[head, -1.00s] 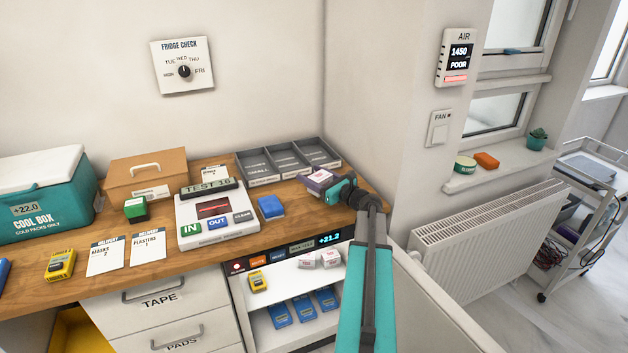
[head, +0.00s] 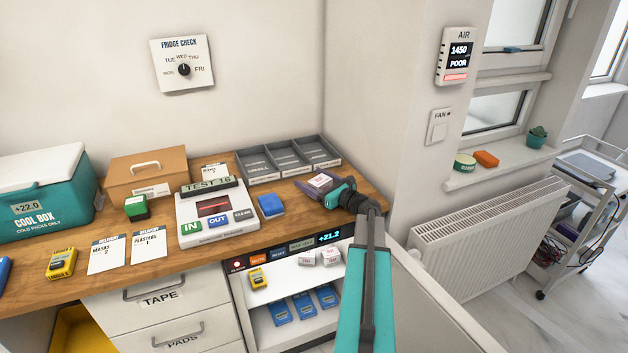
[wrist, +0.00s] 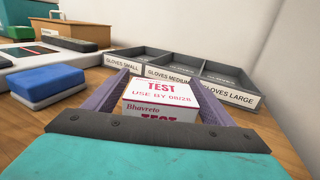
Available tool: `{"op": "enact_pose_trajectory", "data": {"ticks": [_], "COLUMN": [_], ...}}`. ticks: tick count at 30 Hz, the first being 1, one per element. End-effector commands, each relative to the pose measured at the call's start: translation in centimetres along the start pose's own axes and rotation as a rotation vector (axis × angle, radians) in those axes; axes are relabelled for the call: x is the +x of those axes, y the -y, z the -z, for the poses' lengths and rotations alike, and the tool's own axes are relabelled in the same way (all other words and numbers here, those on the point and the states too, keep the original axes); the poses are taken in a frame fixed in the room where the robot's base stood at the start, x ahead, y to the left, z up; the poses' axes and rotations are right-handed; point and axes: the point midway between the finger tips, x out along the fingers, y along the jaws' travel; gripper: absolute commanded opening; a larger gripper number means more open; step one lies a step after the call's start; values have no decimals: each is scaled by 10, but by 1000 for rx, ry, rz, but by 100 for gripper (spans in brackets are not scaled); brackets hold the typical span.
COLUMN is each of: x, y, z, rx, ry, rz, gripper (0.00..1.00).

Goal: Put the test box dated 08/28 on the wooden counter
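The white test box with red print (wrist: 160,92) reads USE BY 08/28 in the wrist view. It sits between the two purple fingers of my gripper (head: 324,183), which lie close against its sides. In the head view the same box (head: 319,181) is low at the right end of the wooden counter (head: 215,253), in front of the glove trays. It looks level and appears to rest on the wood; its underside is hidden. Two more white boxes with red print (head: 307,258) stand on the upper shelf of the open fridge below the counter.
Grey glove trays (head: 248,172) stand behind the box. A blue block (head: 270,206) and a white IN/OUT scanner (head: 214,230) are to its left. The wall is close on the right. A cool box (head: 45,205) stands at the far left.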

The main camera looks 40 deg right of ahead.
Motion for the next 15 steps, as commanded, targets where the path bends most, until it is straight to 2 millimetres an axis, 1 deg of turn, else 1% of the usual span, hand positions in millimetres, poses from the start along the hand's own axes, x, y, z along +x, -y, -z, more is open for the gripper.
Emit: {"op": "enact_pose_trajectory", "data": {"ticks": [10, 15], "x": [0, -16], "y": [0, -1], "z": [-5, -2], "rx": [0, -1], "ry": [0, 0], "rz": [0, 1], "gripper": [77, 77]}}
